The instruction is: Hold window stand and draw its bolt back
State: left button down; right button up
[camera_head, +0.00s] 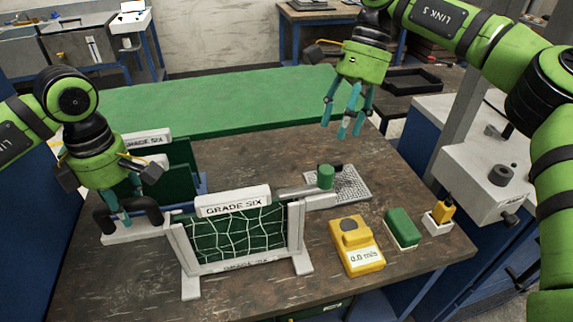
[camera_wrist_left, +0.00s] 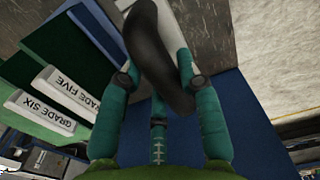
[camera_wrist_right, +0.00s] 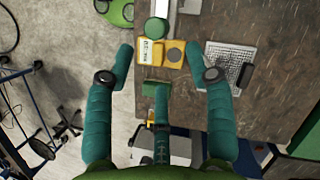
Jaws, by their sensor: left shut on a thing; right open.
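The window stand (camera_head: 297,228) is a white frame with a green, net-covered pane and a "GRADE SIX" label, upright on the dark bench. Its bolt (camera_head: 297,191) is a grey bar at the upper right with a green knob (camera_head: 325,177); the knob also shows in the right wrist view (camera_wrist_right: 157,28). My left gripper (camera_head: 126,215) is shut on the black handle (camera_wrist_left: 155,45) at the stand's left side. Its fingertips are partly hidden by the handle. My right gripper (camera_head: 346,125) is open and empty, above and behind the knob, clear of it.
A perforated grey plate (camera_head: 350,186) lies behind the knob. More labelled green panels (camera_head: 178,160) stand behind the left arm. The bench's back middle is clear.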

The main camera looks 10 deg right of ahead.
aim_at(328, 166)
jog(key=x, duration=1)
jog(key=shift+r, duration=0.1)
grip_shut()
